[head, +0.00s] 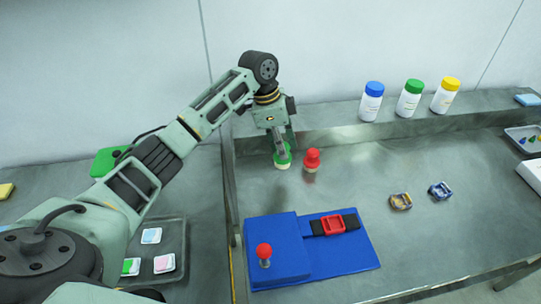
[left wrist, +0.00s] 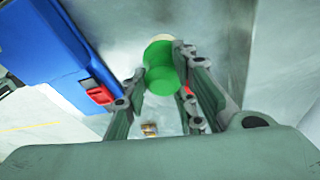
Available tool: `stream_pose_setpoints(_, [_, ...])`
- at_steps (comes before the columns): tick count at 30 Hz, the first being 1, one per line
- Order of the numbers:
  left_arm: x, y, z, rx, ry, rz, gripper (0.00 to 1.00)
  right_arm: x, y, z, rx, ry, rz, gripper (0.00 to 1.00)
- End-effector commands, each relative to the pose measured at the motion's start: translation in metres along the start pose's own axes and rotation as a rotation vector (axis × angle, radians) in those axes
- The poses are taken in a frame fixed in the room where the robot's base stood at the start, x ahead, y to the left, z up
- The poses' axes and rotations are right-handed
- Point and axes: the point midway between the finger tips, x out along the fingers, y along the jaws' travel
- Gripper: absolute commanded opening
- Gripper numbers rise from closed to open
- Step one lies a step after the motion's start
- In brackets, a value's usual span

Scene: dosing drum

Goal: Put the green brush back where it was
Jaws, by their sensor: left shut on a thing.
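The green brush (head: 283,158) has a green body and a pale end at the bottom. My left gripper (head: 282,145) is shut on it from above, over the back left part of the metal table. In the left wrist view the green brush (left wrist: 160,68) sits between the two fingers (left wrist: 159,92). I cannot tell whether its pale end touches the table. A red brush (head: 311,160) stands upright just to its right, apart from it. My right gripper is not in view.
A blue block (head: 325,268) at the front carries a red-knobbed piece (head: 265,252) and a red frame on a dark strap (head: 334,224). Blue-, green- and yellow-capped bottles (head: 410,100) stand on the back ledge. Two small patterned pieces (head: 400,201) lie right; the table centre is clear.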

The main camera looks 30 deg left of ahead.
Motion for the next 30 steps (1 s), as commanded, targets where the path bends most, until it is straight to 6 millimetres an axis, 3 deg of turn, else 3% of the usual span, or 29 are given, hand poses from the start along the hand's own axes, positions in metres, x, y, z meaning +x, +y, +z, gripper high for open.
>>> stream_pose_setpoints(3, [0.005, -0.012, 0.022, -0.004, -0.001, 0.001, 0.00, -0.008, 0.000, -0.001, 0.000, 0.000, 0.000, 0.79])
stream_pose_setpoints(7, [0.011, -0.020, 0.035, 0.001, 0.001, 0.001, 0.00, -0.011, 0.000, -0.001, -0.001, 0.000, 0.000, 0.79])
stream_pose_setpoints(11, [0.018, -0.021, 0.040, 0.001, 0.000, 0.003, 0.00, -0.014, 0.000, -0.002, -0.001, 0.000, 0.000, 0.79])
stream_pose_setpoints(18, [0.049, -0.023, 0.048, 0.001, -0.001, 0.001, 0.00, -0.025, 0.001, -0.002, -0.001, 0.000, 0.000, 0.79])
stream_pose_setpoints(30, [0.056, -0.024, 0.049, 0.002, 0.001, -0.001, 0.00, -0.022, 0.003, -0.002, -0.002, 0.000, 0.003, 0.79])
